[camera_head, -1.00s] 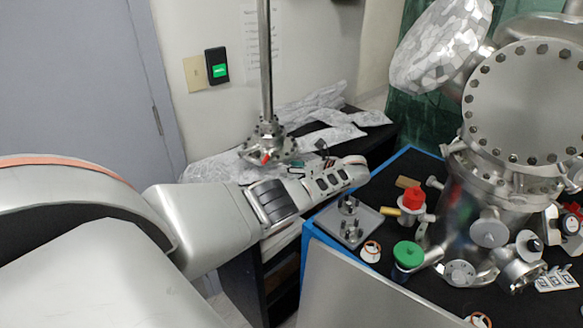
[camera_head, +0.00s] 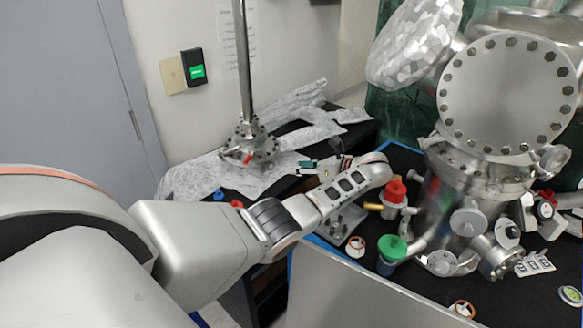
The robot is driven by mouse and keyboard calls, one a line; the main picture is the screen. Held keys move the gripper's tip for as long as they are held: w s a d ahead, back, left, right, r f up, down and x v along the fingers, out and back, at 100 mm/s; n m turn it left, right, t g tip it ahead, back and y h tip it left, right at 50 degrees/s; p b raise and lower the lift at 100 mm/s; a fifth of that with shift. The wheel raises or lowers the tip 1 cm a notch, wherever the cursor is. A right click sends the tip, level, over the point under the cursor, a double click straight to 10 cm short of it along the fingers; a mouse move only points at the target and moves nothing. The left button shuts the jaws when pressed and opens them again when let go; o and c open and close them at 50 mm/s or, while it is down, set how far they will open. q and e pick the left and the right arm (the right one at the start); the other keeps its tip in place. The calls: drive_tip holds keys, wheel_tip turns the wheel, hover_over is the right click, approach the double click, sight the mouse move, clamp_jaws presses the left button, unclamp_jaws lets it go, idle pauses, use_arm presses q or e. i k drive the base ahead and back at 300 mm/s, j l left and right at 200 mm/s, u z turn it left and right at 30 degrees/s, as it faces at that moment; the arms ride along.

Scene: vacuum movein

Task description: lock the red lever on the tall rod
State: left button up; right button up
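The tall rod (camera_head: 242,70) stands upright left of centre, with a bolted metal flange fitting (camera_head: 247,135) at its lower end. The small red lever (camera_head: 249,158) sits low on the front of that fitting. My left arm comes in from the left and bends at the wrist. My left gripper (camera_head: 318,162) shows small and partly hidden behind the wrist, to the right of the lever and apart from it. Its dark and teal parts point toward the rod side, but its finger opening is unclear. My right gripper is not in view.
A black bench with crumpled foil (camera_head: 290,115) lies around the rod's fitting. On the right, a blue-edged table holds a large steel chamber (camera_head: 505,95), a red-topped valve (camera_head: 395,192) and a green-topped valve (camera_head: 392,248). A green-lit switch (camera_head: 196,70) is on the wall.

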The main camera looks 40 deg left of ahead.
sight(249, 159)
drive_tip(key=k, duration=1)
